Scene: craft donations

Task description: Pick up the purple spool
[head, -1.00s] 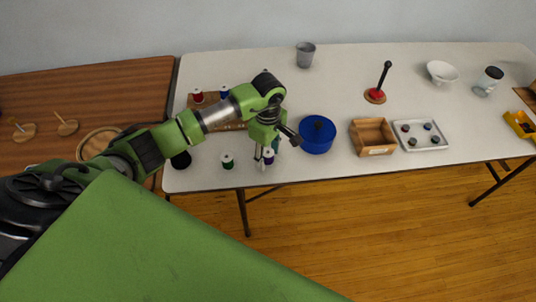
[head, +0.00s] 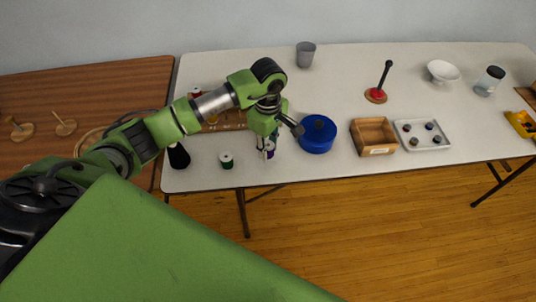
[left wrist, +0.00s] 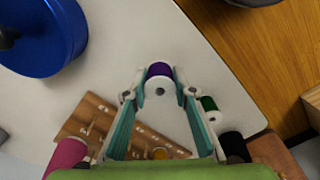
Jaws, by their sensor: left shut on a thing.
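The purple spool, with white ends, shows at the tip of my left gripper in the head view (head: 269,150) and between the fingertips in the left wrist view (left wrist: 159,77). My left gripper (head: 267,146) is shut on it, with a finger on each side. The spool is near the front edge of the white table (head: 215,178). I cannot tell how far it is above the tabletop. My right gripper is not in view.
A blue round pot (head: 318,134) is close on the right. Beyond it are a wooden box (head: 373,137) and a grey tray (head: 422,135). My arm partly hides a wooden rack.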

